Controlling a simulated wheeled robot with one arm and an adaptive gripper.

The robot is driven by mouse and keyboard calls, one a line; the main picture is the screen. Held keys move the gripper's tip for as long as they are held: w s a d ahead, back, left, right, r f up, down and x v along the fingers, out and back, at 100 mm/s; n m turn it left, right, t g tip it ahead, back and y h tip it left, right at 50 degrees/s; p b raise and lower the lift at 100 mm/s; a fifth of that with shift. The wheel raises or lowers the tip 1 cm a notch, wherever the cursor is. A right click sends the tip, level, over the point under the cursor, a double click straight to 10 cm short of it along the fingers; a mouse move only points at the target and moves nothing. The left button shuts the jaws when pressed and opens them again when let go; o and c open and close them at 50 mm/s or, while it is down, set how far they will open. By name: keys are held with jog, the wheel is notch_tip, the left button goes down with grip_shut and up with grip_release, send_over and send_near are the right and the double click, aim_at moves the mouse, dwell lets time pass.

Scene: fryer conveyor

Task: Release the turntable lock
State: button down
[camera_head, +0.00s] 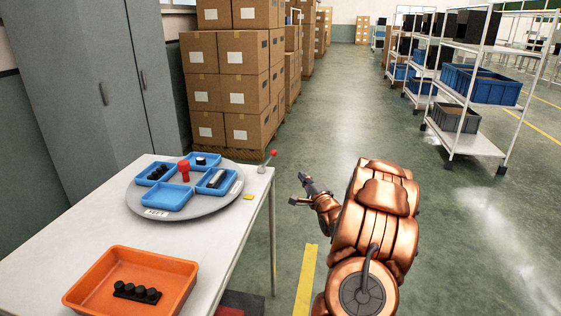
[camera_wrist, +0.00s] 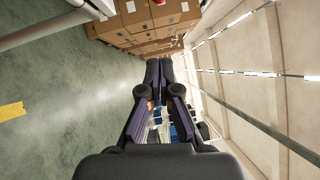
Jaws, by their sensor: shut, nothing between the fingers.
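The turntable (camera_head: 222,199) is a round grey disc on the white table, with several blue trays around a red knob (camera_head: 184,170) at its middle. A thin lever with a red ball tip (camera_head: 273,153) stands at the table's far right corner, beside the disc; it looks like the turntable lock, tilted to the right. My gripper (camera_head: 299,189) is in the air right of the table's edge, apart from the lever. In the wrist view my gripper (camera_wrist: 159,66) has its fingers together and empty.
An orange tray (camera_head: 180,268) with a black-knobbed part sits at the table's front (camera_head: 58,246). A small yellow disc (camera_head: 248,197) lies by the turntable. Stacked cartons (camera_head: 226,85) stand behind, a grey cabinet (camera_head: 90,80) at left, shelves (camera_head: 470,142) at right. The central floor is clear.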

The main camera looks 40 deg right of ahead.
aim_at(268, 160)
jog(key=shift+w+a+r, duration=0.1)
jog(key=shift+w+a, duration=0.05)
jog(key=shift+w, duration=0.05)
jog(key=w+a+x, duration=0.1)
jog(key=a+x, duration=0.1)
jog(key=x, duration=1)
jog(key=shift+w+a+r+p, duration=0.2)
jog(key=shift+w+r+p, duration=0.1)
jog(key=shift+p, duration=0.15)
jog(key=shift+r, duration=0.1)
